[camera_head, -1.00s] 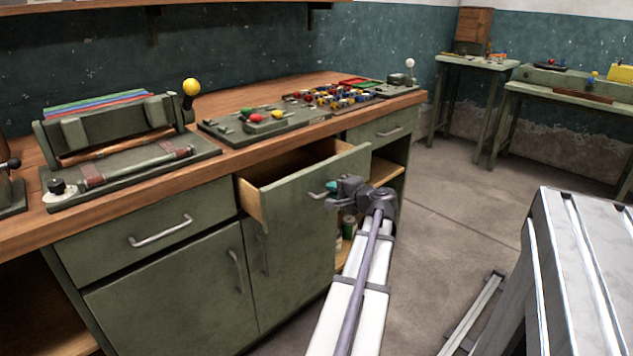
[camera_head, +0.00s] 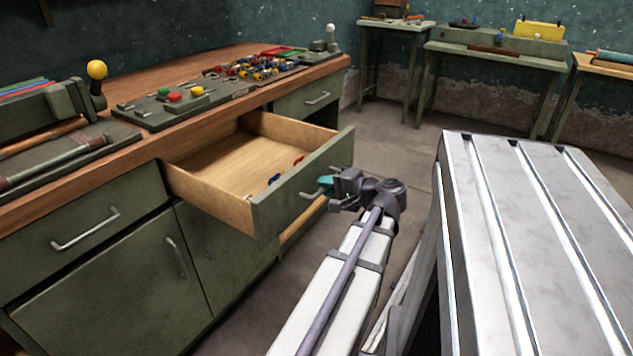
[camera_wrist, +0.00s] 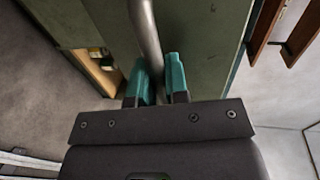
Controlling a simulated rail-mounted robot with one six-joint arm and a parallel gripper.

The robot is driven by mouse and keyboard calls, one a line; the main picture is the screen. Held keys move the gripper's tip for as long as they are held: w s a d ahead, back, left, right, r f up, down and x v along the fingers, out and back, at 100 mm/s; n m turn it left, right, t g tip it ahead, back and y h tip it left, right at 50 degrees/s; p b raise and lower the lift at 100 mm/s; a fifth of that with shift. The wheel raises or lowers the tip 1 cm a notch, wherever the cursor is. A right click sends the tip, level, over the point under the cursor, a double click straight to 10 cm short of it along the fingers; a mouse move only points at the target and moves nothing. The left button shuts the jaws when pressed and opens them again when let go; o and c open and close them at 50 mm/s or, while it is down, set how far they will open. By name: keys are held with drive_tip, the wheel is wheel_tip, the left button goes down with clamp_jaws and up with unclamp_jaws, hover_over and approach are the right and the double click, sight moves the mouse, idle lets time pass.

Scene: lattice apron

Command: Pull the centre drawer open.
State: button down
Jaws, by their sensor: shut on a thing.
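The centre drawer (camera_head: 304,184) stands well out from the green workbench, with its pale wooden inside in view. A few small red and blue items lie in it. My gripper (camera_head: 324,184) is at the drawer's front. In the wrist view, the teal fingertips of my gripper (camera_wrist: 156,82) stand on either side of the grey bar handle (camera_wrist: 146,35) and are shut on it. The handle also shows in the head view (camera_head: 309,195), partly hidden by the fingers.
A metal slotted table (camera_head: 540,230) stands close to the right of my arm. The bench top (camera_head: 190,125) holds a board with coloured knobs (camera_head: 176,97) and a tray of small coloured parts. Closed drawers lie to the left (camera_head: 85,235) and right (camera_head: 308,102). Open floor lies beyond the drawer.

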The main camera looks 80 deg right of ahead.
drive_tip(key=shift+s, duration=0.15)
drive_tip(key=c, duration=1.1)
unclamp_jaws()
drive_tip(key=shift+c, duration=0.2)
drive_tip(key=shift+s, duration=0.1)
